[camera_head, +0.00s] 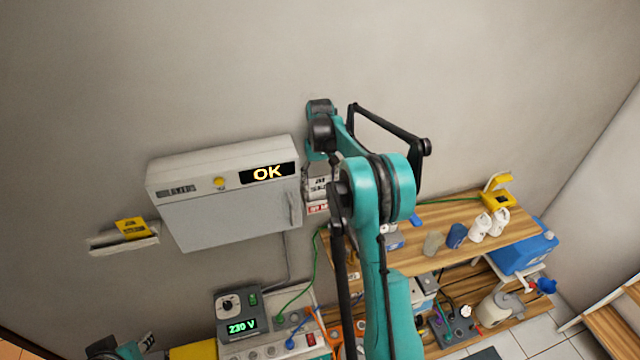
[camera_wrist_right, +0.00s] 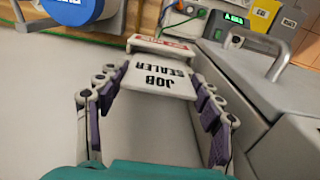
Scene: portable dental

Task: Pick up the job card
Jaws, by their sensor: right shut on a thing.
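The job card (camera_wrist_right: 160,80) is a white card with dark lettering reading "JOB SEALER", upside down in the right wrist view. It lies between the purple-padded fingers of my right gripper (camera_wrist_right: 154,90), which is shut on it. In the head view the card (camera_head: 319,184) shows just right of the wall cabinet, partly hidden by my right arm.
The wall cabinet (camera_head: 235,215) with its "OK" display stands close beside the right gripper. A yellow item lies on a small wall shelf (camera_head: 102,242) at left. A wooden bench (camera_head: 480,235) with bottles and a 230 V unit (camera_head: 240,312) are below.

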